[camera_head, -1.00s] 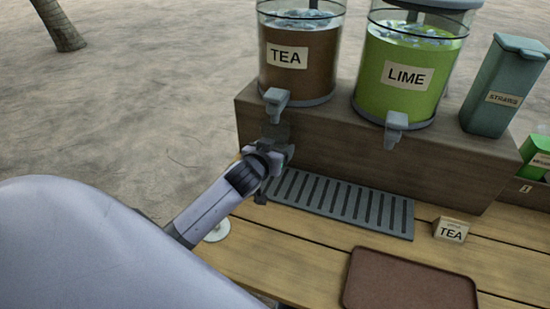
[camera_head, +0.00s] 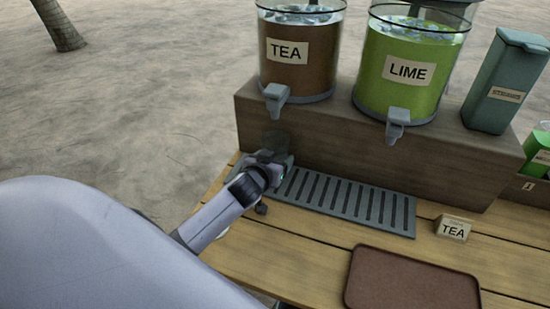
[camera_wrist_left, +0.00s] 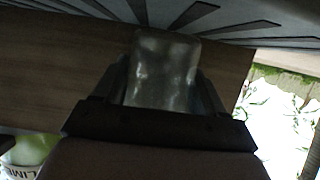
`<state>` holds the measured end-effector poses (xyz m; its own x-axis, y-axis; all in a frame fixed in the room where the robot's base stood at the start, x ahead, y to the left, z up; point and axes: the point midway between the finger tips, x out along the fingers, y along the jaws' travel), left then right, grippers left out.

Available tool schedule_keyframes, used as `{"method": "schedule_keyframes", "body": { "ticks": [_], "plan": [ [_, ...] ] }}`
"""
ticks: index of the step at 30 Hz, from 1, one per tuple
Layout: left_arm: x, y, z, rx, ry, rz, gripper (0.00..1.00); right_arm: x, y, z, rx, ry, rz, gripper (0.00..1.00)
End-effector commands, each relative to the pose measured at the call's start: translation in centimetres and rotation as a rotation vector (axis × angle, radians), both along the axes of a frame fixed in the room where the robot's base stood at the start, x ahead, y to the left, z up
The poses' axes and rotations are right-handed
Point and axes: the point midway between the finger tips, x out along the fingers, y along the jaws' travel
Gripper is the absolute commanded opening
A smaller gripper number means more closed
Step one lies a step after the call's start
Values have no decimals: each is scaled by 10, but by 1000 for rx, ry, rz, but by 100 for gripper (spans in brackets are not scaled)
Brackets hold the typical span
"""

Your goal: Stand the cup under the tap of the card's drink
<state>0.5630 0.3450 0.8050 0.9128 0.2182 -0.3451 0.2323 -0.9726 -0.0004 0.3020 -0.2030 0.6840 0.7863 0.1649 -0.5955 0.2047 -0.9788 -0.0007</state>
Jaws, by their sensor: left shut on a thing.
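My left gripper (camera_head: 272,165) is shut on a clear greyish cup (camera_wrist_left: 163,70), which fills the space between the fingers in the left wrist view. In the head view the cup (camera_head: 274,140) shows only faintly above the gripper, below the tap (camera_head: 275,97) of the TEA dispenser (camera_head: 298,70). It is at the left end of the slotted drip tray (camera_head: 402,221); I cannot tell if its base touches the tray. The LIME dispenser (camera_head: 410,88) has its own tap (camera_head: 397,122). The small card (camera_head: 453,228) reads TEA. My right gripper is not in view.
The dispensers stand on a wooden riser (camera_head: 350,155) behind the tray. A straws box (camera_head: 504,85) and a green box (camera_head: 538,155) are at the right. A bare brown serving tray (camera_head: 410,280) lies at the front of the plank table (camera_head: 290,255).

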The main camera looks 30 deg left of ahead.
Motion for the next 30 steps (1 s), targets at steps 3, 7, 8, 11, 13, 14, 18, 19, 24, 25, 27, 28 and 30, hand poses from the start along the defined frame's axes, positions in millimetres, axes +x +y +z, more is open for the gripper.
{"method": "schedule_keyframes", "body": {
  "ticks": [3,7,8,11,13,14,18,19,24,25,27,28,30],
  "plan": [
    [0,0,1,0,0,0,97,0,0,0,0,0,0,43],
    [0,0,1,0,-1,0,97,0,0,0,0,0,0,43],
    [0,0,1,0,-1,0,97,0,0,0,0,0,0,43],
    [0,0,1,0,-1,0,97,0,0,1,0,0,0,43],
    [0,0,4,0,-2,0,97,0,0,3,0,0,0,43],
    [0,0,6,1,-2,0,97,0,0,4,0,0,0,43],
    [-3,-1,16,0,0,-2,97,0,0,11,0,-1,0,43],
    [-7,-2,16,-1,0,-2,97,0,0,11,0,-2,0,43],
    [-31,-8,25,-1,0,-1,97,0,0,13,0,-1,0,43],
    [-35,-9,26,-1,0,-1,97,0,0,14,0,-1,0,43],
    [-46,-11,30,-1,-1,-1,97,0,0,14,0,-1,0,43],
    [-50,-12,32,-1,0,-1,97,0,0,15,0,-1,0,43],
    [-61,-15,35,-2,1,1,97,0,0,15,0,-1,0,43]
  ]
}}
